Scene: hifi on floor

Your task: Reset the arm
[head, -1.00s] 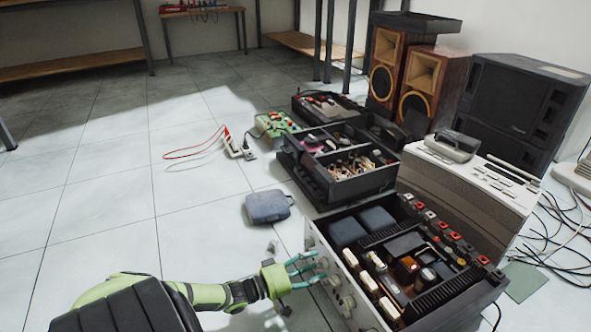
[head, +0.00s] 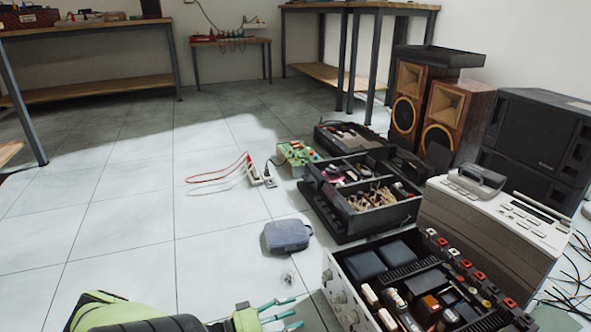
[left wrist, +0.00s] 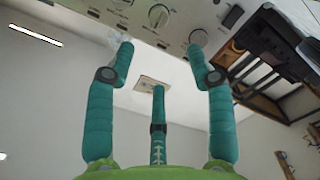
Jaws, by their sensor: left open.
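My left gripper (head: 280,313) is at the bottom middle of the head view, its teal fingers spread apart. It is beside the front panel of an opened amplifier (head: 345,298), whose inside shows its parts. In the left wrist view the three fingers of the left gripper (left wrist: 160,75) are open with nothing between them. The amplifier's pale panel with knobs (left wrist: 158,16) crosses the top of that view, close to the fingertips; I cannot tell if they touch. My right gripper is in neither view.
A blue-grey case (head: 287,236) lies on the tiles. Behind it are a power strip with red leads (head: 262,176), a green circuit board (head: 297,153) and an open black unit (head: 372,205). Speakers (head: 408,95) and a grey device (head: 490,220) stand right. The left floor is clear.

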